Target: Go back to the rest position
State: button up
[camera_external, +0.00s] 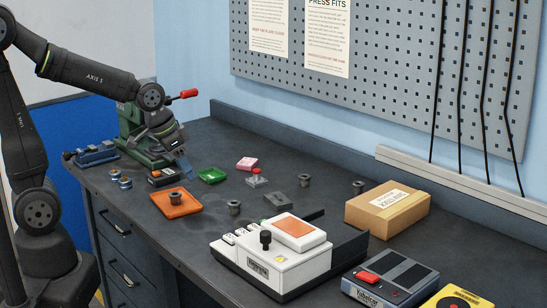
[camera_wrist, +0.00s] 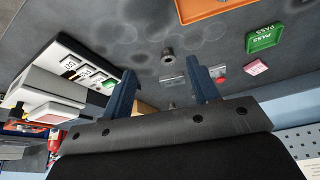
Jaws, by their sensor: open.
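My gripper (camera_external: 186,168) is above the far left part of the bench, beyond the orange tray (camera_external: 177,203). Its two blue fingers stand apart in the wrist view (camera_wrist: 160,78), with no object held between them. A dark ringed cylinder (camera_wrist: 168,55) stands on the bench past the fingertips in that view. Another dark cylinder (camera_external: 174,197) sits on the orange tray. My arm comes in from the left of the external view.
A white instrument (camera_external: 275,255) stands at front centre, with a cardboard box (camera_external: 388,211) to its right. A green tray (camera_external: 212,175), pink block (camera_external: 247,163) and several dark cylinders lie mid-bench. A green machine with a red handle (camera_external: 184,94) is behind my gripper. A pegboard (camera_external: 390,70) lines the wall.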

jog(key=w+d+r, duration=0.3)
jog(key=w+d, duration=0.5)
jog(key=d, duration=0.3)
jog(key=shift+w, duration=0.3)
